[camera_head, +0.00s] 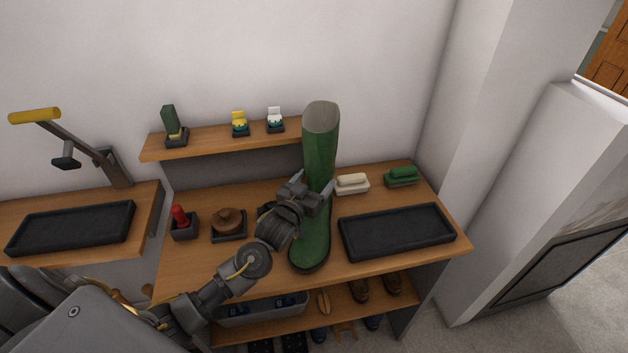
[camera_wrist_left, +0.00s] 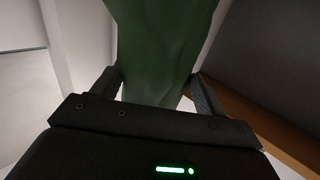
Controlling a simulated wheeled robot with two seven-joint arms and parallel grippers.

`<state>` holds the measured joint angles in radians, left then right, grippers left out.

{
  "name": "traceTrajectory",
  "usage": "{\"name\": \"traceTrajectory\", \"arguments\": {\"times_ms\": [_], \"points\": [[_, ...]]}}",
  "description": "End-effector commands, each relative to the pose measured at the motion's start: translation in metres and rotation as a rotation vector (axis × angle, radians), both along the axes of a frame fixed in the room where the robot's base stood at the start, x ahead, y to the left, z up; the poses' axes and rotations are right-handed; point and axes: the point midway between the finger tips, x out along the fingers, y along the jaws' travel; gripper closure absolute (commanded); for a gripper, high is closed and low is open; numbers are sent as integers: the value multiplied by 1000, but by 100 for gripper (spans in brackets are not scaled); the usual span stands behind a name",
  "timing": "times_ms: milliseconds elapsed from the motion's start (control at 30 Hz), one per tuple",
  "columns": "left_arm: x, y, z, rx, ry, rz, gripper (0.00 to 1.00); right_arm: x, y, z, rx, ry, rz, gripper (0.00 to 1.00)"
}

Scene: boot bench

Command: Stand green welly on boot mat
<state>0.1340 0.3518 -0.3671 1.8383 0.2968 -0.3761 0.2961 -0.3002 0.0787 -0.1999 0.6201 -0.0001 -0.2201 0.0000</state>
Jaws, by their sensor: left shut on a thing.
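The tall green welly (camera_head: 320,145) is upright at the middle of the bench, its toe toward the front edge. My left gripper (camera_head: 318,190) is shut on its shaft, a finger on either side. In the left wrist view the green shaft (camera_wrist_left: 160,50) fills the space between the fingers of the gripper (camera_wrist_left: 160,92). The black boot mat (camera_head: 397,232), a shallow rimmed tray, lies on the bench to the right of the welly and is empty. I cannot tell whether the sole touches the bench. My right gripper is not in view.
A cream brush (camera_head: 352,184) and a green brush (camera_head: 402,176) stand behind the mat. A brown item (camera_head: 228,222) and a red-handled item (camera_head: 181,220) stand left of my gripper. A wall shelf (camera_head: 215,140) holds small items. Another black tray (camera_head: 72,228) lies far left.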

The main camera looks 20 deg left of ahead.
Motion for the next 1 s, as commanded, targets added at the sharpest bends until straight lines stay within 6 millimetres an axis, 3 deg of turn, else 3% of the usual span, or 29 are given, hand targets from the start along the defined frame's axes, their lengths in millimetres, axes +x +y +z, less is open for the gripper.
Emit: {"name": "traceTrajectory", "arguments": {"times_ms": [167, 200, 333, 667, 767, 1000], "points": [[0, 0, 0, -1, -5, 0, 98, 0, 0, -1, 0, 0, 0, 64], [0, 0, -1, 0, 0, 0, 22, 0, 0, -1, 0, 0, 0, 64], [0, 0, -1, 0, 0, 0, 5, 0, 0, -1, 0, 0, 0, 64], [-2, 0, 0, 0, 0, 0, 5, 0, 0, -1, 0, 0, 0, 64], [-13, 0, -2, -1, 1, -1, 5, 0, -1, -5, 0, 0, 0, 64], [-62, 2, -3, -1, 1, -1, 5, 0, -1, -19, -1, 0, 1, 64]]}}
